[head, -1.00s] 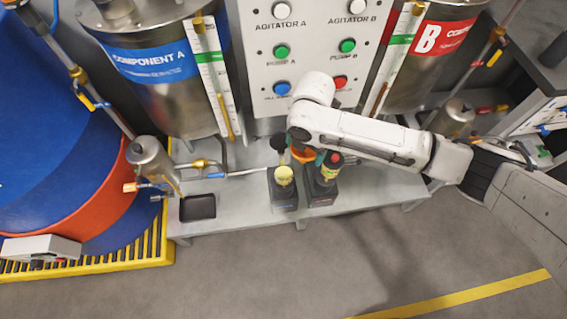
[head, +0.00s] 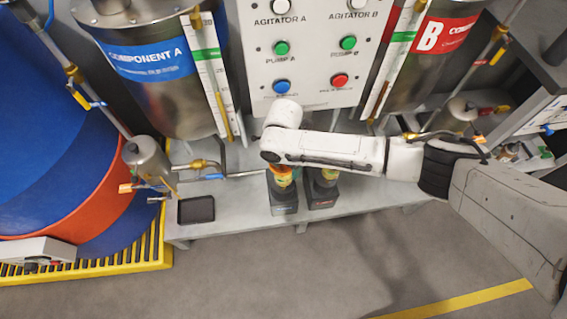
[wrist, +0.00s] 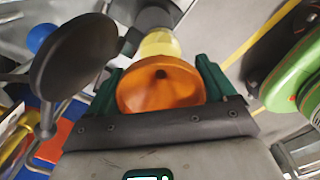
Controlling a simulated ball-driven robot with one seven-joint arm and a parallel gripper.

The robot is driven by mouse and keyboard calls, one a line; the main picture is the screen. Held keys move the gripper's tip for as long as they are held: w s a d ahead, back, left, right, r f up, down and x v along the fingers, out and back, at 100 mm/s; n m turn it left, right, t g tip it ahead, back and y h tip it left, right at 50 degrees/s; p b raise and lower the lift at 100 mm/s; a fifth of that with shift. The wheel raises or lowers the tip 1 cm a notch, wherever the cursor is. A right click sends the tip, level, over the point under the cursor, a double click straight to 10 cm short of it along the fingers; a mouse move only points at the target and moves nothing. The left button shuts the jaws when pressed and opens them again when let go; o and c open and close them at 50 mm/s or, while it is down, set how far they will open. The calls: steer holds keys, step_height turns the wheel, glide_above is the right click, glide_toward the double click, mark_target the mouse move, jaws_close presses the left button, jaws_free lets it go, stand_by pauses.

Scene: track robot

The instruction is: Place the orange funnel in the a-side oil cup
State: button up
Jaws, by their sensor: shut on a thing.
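My gripper (wrist: 162,85) is shut on the orange funnel (wrist: 163,90), with one green finger on each side of it. The funnel's wide mouth and dark central hole face the wrist camera. The left oil cup (wrist: 160,44), pale yellow, shows just beyond the funnel in the wrist view. In the head view, the funnel (head: 279,169) shows below my arm's end, above the left cup (head: 283,181) on its dark base. The funnel's spout is hidden, so I cannot tell whether it is inside the cup. The right oil cup (head: 325,180) is partly covered by my arm.
A dark round disc on a stem (wrist: 75,62) stands close beside the left finger. A green and red round thing (wrist: 300,75) is at the right of the wrist view. A black tray (head: 196,209) lies left on the grey bench (head: 240,218). The control panel (head: 310,55) rises behind.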

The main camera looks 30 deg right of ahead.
mark_target(284, 168)
steer(key=shift+f, duration=0.45)
steer(key=shift+f+b, duration=0.15)
steer(key=shift+b, duration=0.15)
steer(key=o, duration=0.8)
step_height(284, 168, up, 13)
steer(key=p, duration=0.2)
steer(key=shift+p, duration=0.3)
